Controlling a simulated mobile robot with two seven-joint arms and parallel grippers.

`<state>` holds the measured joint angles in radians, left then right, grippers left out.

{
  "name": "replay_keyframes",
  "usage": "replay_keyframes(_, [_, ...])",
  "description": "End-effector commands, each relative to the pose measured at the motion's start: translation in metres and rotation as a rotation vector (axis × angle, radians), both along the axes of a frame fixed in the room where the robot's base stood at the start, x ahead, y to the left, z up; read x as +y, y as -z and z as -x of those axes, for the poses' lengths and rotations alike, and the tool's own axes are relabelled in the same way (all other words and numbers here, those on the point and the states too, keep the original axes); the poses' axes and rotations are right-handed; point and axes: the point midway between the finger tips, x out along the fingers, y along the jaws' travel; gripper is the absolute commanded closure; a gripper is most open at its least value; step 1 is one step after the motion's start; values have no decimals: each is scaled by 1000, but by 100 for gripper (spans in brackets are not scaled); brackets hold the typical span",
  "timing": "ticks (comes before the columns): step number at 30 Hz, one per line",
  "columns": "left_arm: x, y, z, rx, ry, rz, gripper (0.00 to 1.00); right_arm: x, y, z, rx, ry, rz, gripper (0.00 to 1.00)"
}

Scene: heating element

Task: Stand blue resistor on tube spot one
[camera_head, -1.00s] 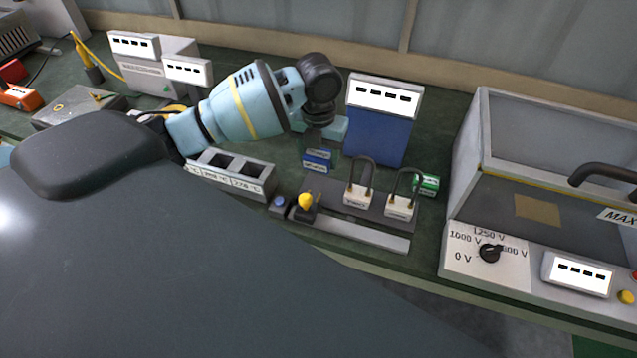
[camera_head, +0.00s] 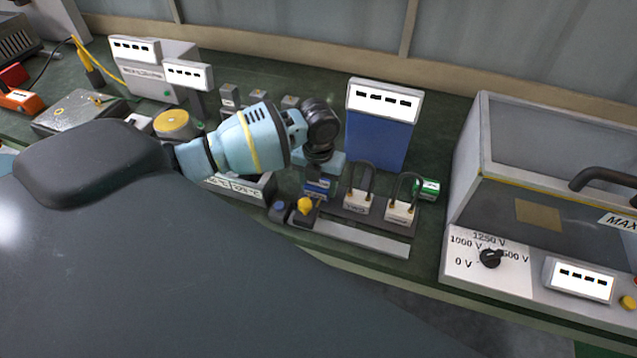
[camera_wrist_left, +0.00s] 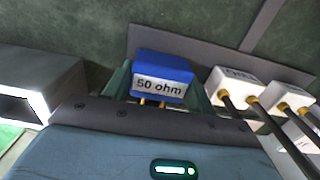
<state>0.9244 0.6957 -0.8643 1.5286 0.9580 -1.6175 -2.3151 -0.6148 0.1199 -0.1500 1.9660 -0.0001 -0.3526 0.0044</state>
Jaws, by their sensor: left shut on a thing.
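The blue resistor (camera_head: 319,188) is labelled "50 ohm" in the left wrist view (camera_wrist_left: 163,68). My left gripper (camera_head: 319,179) is shut on it, with a finger on each side in the left wrist view (camera_wrist_left: 162,84). Brass pins show at the resistor's near side there. In the head view it is over the left end of a grey plate (camera_head: 352,242), left of two white blocks with dark looped tubes, the nearer-left one (camera_head: 357,200) and the right one (camera_head: 399,209). No marking for tube spot one is readable. Whether the resistor touches the plate cannot be told.
A yellow button (camera_head: 305,205) and a blue button (camera_head: 279,208) are close to the plate's left end. A blue box with a white display (camera_head: 378,135) stands behind. A green cylinder (camera_head: 428,188) lies right of the tubes. A large glass-topped tester (camera_head: 545,225) stands at right.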

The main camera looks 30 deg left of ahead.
Motion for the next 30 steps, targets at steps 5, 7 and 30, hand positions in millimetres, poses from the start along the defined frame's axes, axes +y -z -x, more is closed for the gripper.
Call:
replay_keyframes(5, [0, 3, 0, 1, 0, 0, 69, 0, 1, 1, 3, 1, 0, 64])
replay_keyframes(7, [0, 4, 0, 1, 0, -1, 43, 0, 2, 2, 4, 0, -1, 64])
replay_keyframes(30, [0, -40, -1, -6, 1, 1, 22, 0, -4, -3, -9, 0, 0, 64])
